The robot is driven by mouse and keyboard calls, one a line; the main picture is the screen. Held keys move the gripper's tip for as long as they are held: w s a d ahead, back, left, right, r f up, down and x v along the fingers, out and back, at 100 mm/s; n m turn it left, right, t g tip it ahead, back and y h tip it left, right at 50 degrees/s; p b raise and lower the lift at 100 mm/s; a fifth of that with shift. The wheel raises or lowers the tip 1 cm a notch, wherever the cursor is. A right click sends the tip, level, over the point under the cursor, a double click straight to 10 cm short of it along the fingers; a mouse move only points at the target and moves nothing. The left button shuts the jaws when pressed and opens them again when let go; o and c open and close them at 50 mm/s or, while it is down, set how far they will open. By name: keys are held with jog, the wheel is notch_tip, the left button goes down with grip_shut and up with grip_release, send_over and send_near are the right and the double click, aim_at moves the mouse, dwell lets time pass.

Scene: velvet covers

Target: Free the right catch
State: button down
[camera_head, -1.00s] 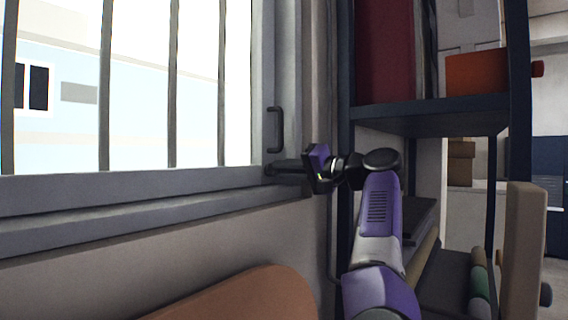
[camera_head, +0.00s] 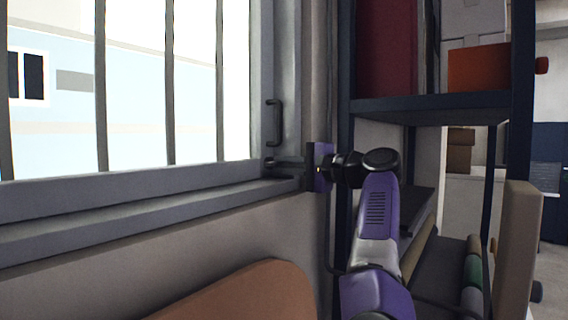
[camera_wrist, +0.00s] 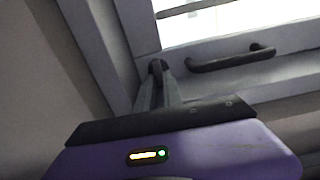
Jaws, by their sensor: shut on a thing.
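The right catch (camera_wrist: 157,67) is a small dark piece at the lower right corner of the window frame. In the wrist view it sits between the ends of my fingers, which partly hide it. My gripper (camera_wrist: 156,82) is shut on it. In the head view my gripper (camera_head: 277,165) reaches left from its purple body to the frame corner, just below a dark vertical handle (camera_head: 274,122). The catch itself is hard to make out there against the dark fingers.
The barred window (camera_head: 135,100) fills the left, with a grey sill (camera_head: 130,215) below. A brown rounded surface (camera_head: 240,293) lies at the bottom. A dark shelf unit (camera_head: 440,104) with a red box (camera_head: 478,69) stands close on the right, beside my arm.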

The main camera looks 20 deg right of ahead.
jog(key=shift+d+f, duration=0.1)
jog(key=c, duration=1.5)
grip_release()
jog(key=shift+b+v, duration=1.6)
jog(key=shift+v, duration=2.25)
